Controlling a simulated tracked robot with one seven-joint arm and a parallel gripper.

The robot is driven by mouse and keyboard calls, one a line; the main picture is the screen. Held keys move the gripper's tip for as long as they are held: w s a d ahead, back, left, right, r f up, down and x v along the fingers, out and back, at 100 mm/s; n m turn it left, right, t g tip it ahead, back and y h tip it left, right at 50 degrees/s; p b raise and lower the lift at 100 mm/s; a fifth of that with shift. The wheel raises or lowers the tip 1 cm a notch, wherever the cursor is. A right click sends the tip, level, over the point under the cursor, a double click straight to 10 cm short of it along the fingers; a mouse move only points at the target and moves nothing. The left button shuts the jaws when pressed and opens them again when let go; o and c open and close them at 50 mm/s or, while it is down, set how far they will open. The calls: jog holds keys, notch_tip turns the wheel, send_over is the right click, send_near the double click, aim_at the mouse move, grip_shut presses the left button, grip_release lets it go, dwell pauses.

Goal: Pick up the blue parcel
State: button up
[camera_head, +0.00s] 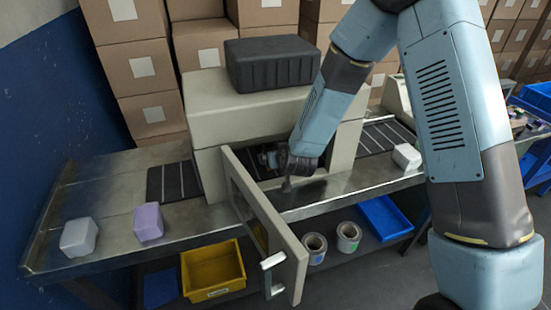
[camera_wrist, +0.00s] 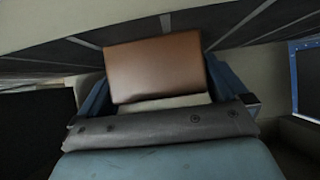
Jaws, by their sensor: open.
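I see no parcel that is plainly blue in either view. A lavender parcel (camera_head: 148,222) and a white parcel (camera_head: 79,237) sit apart on the metal table's left end. Another white parcel (camera_head: 406,157) is on the right side. My gripper (camera_head: 268,158) is inside the wrapper's opening, far from the lavender parcel, and its fingers are mostly hidden there. In the wrist view, my gripper (camera_wrist: 160,85) is open, with a blue finger on each side of a brown block (camera_wrist: 153,66). I cannot tell whether the fingers touch the block.
The beige wrapper (camera_head: 208,104) carries a black case (camera_head: 272,63). Its hinged door (camera_head: 262,218) stands open toward the front. Dark belt sections (camera_head: 173,182) run through the machine. A yellow bin (camera_head: 213,271), tape rolls (camera_head: 348,237) and a blue tray (camera_head: 386,217) are below. Cartons (camera_head: 140,67) stand behind.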

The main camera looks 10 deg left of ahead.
jog(key=shift+w+a+f, duration=0.1)
jog(key=shift+w+f, duration=0.1)
jog(key=shift+c, duration=0.2)
jog(key=c, duration=0.9)
jog(key=shift+r, duration=0.1)
